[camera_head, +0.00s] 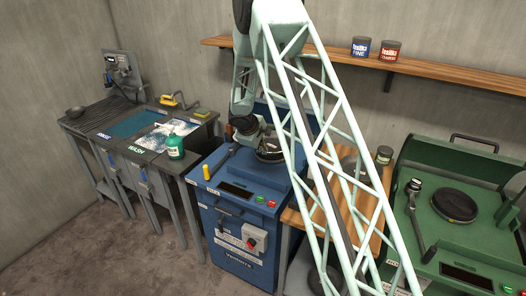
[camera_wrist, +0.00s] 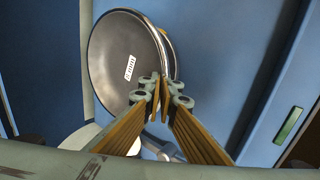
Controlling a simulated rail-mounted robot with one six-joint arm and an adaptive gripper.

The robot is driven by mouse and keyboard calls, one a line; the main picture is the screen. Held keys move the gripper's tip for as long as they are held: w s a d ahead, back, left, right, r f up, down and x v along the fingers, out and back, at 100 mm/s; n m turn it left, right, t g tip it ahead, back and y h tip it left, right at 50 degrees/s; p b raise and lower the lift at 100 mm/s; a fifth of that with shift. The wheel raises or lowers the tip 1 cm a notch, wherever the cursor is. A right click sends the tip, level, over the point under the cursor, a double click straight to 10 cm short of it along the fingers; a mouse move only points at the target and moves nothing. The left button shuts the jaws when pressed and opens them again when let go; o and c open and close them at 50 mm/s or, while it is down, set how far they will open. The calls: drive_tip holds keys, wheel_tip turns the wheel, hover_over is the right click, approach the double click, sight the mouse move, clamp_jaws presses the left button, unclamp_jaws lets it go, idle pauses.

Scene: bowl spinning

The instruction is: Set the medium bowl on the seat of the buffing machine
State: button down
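A dark metal bowl (camera_wrist: 112,60) with a small white label inside fills the upper left of the wrist view. In the head view the bowl (camera_head: 270,156) is over the top of the blue machine (camera_head: 240,190), partly hidden by my arm. Whether the bowl touches a seat below is hidden. The blue machine has a yellow-handled tool, buttons and a red switch.
A green machine (camera_head: 473,235) with a round dark pad stands at the right. A wooden table (camera_head: 300,217) lies between the machines, partly behind my arm. A wall shelf (camera_head: 440,72) holds two tins.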

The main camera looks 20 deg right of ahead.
drive_tip(key=c, duration=2.9)
unclamp_jaws()
drive_tip(key=shift+o, duration=0.2)
drive_tip(key=shift+a+r, duration=0.1)
drive_tip(key=v, duration=1.2)
